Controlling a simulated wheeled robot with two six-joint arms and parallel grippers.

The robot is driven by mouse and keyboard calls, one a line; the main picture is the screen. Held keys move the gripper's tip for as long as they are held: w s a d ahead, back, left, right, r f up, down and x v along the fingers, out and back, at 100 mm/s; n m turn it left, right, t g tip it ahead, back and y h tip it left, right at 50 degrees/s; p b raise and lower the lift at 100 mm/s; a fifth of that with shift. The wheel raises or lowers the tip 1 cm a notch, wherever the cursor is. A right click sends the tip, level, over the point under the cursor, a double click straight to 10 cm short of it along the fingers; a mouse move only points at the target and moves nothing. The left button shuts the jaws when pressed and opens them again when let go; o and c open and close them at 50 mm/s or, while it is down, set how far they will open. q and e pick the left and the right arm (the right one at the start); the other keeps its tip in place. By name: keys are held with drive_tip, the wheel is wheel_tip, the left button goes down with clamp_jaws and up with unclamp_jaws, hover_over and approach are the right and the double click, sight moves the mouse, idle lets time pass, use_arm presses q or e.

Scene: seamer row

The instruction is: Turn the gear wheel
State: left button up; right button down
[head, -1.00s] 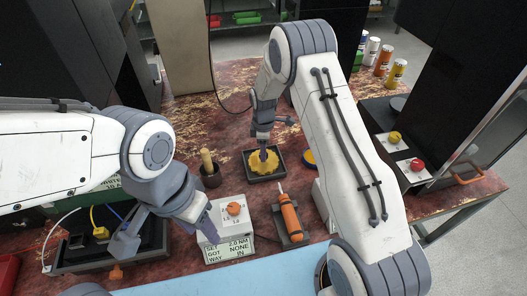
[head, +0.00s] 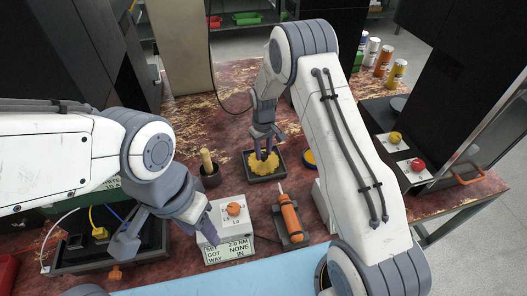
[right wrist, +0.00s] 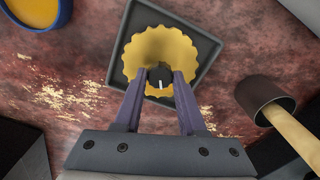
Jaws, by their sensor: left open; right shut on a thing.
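The yellow gear wheel (head: 264,163) lies in a dark square tray (head: 281,174) in the middle of the bench. It also shows in the right wrist view (right wrist: 185,50), with a dark round hub (right wrist: 160,76) bearing a white mark at its near side. My right gripper (head: 265,153) is over the gear, and its two fingers (right wrist: 159,82) are shut on the hub from both sides. My left gripper (head: 170,238) is open and empty at the front left, beside the white torque display box.
A torque display box (head: 229,251) with an orange knob (head: 233,209) stands in front. An orange screwdriver (head: 290,218) lies right of it. A dark cup with a wooden handle (head: 208,165) stands left of the tray. A blue-rimmed yellow dish (right wrist: 38,10) is close to the tray.

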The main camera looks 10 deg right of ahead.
drive_tip(key=m, duration=0.4)
drive_tip(key=shift+w+m, duration=0.1)
drive_tip(key=shift+m, duration=0.2)
drive_tip(key=m, duration=0.4)
drive_tip(key=shift+m, duration=0.3)
drive_tip(key=m, duration=0.4)
drive_tip(key=shift+m, duration=0.3)
drive_tip(key=m, duration=1.3)
drive_tip(key=shift+r+m, duration=0.1)
drive_tip(key=shift+m, duration=0.2)
drive_tip(key=m, duration=0.8)
drive_tip(key=shift+m, duration=0.3)
